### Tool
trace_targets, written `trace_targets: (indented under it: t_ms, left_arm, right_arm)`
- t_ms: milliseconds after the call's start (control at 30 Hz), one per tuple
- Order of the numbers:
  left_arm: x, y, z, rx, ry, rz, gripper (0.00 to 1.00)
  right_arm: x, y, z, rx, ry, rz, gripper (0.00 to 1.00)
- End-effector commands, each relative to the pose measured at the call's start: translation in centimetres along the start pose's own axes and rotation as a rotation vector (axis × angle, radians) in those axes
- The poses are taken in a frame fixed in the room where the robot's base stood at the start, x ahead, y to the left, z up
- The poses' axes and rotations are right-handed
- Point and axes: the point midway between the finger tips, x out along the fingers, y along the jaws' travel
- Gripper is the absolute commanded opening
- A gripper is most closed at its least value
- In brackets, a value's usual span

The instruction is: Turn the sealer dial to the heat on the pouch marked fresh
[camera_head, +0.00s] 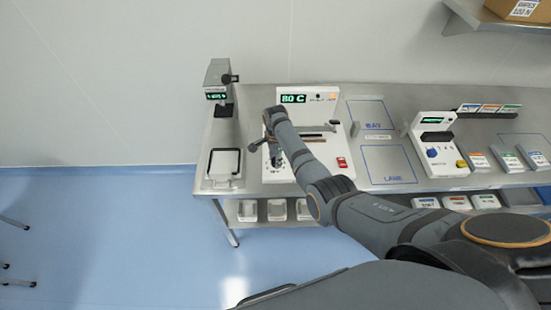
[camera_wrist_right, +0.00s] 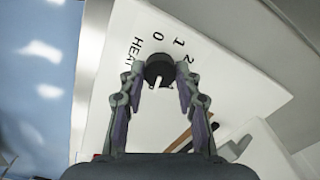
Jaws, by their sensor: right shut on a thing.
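The sealer (camera_head: 315,93) is a white machine on the steel bench, with a green display reading "80 C". Its dial (camera_wrist_right: 160,68) is a dark round knob with a white pointer mark, on a white panel lettered HEAT, 0, 1, 2. My right gripper (camera_wrist_right: 160,82) is shut on the dial, one finger on each side. In the head view the right gripper (camera_head: 274,151) is at the sealer's lower left, and my arm covers part of the machine. My left gripper is not in view. I cannot make out a pouch marked fresh.
A scale-like device (camera_head: 218,80) stands at the bench's left, behind a clipboard-like tray (camera_head: 223,165). Blue-outlined areas (camera_head: 387,165) lie right of the sealer. A second white machine (camera_head: 437,150) and several labelled packs (camera_head: 478,161) are farther right. White bins (camera_head: 277,210) sit below.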

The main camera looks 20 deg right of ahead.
Motion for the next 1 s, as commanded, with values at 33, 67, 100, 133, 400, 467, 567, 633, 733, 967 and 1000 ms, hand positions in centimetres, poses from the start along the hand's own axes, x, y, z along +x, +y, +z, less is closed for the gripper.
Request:
trace_targets:
  t_ms: [33,67,100,133,400,467,567,633,733,967,1000]
  left_arm:
    - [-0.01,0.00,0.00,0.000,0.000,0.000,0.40]
    - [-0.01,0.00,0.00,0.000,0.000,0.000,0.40]
    - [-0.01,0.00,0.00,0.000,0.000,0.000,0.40]
    - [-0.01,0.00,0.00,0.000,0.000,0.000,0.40]
    - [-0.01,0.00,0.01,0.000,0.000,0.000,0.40]
    - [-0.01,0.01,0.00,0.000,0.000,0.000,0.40]
    - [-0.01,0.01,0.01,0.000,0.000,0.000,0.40]
    - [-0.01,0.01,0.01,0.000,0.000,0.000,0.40]
    - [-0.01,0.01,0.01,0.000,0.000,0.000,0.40]
    - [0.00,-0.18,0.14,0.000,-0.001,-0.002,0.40]
    - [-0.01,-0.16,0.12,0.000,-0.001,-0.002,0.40]
  right_arm:
    - [-0.11,-0.11,-0.04,0.004,0.001,-0.003,0.01]
    - [-0.11,-0.11,-0.04,0.006,0.001,-0.003,0.01]
    - [-0.11,-0.11,-0.04,0.008,0.001,-0.003,0.01]
    - [-0.12,-0.12,-0.04,0.009,0.001,-0.003,0.01]
    - [-0.12,-0.12,-0.04,0.009,0.001,-0.003,0.01]
    - [-0.12,-0.12,-0.04,0.009,0.001,-0.003,0.36]
    - [-0.10,-0.10,-0.03,0.009,0.001,-0.003,0.49]
    - [-0.08,-0.08,-0.03,0.009,0.001,-0.002,0.56]
    - [-0.05,-0.05,-0.02,0.008,0.000,-0.002,0.56]
    - [-0.47,-0.06,0.00,0.008,0.000,-0.002,0.56]
    - [-0.96,-0.12,-0.01,0.008,0.000,-0.004,0.56]
